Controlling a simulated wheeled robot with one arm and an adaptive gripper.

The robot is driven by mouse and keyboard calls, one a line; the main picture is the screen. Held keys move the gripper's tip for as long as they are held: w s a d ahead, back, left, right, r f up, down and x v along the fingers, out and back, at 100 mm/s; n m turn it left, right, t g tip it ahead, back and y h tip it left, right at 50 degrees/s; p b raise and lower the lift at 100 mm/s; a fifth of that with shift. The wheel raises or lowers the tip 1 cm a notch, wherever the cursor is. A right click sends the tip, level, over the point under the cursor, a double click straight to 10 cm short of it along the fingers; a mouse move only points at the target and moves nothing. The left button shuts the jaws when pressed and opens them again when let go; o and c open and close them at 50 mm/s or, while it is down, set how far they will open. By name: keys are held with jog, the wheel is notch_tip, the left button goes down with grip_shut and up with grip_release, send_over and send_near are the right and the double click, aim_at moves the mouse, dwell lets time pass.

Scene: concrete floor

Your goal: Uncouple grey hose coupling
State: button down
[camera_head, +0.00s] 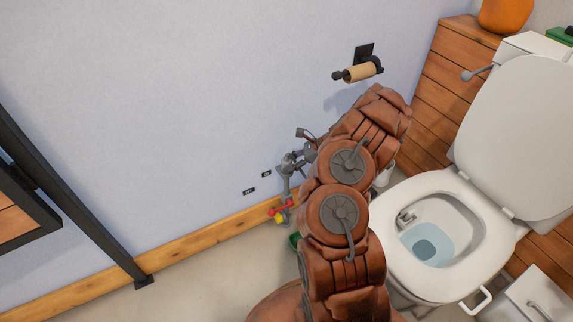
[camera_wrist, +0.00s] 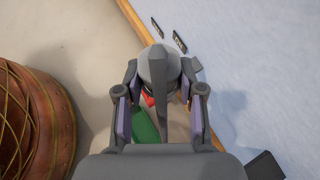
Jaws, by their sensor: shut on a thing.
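The grey hose coupling (camera_wrist: 158,66) shows in the wrist view as a rounded grey body with a long narrow piece running down toward my palm. My gripper (camera_wrist: 160,84) is shut on it, with one finger on each side. In the head view, my gripper (camera_head: 303,154) is by the upper part of grey pipework at the wall, largely hidden by my arm. A grey pipe (camera_head: 286,181) runs down there to a red valve handle (camera_head: 281,210). Whether the coupling is joined to the pipe cannot be told.
A white toilet (camera_head: 388,245) with its lid up stands right of my arm. A paper roll holder (camera_head: 360,73) is on the wall above. A green object (camera_wrist: 145,123) lies below the gripper. A dark metal frame (camera_head: 75,200) stands at left; floor between is clear.

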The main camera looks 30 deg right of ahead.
aim_at(291, 160)
jog(key=shift+r+p, duration=0.7)
jog(key=shift+r, duration=0.05)
dwell(0.5)
jog(key=shift+r+p, duration=1)
jog(key=shift+r, duration=0.15)
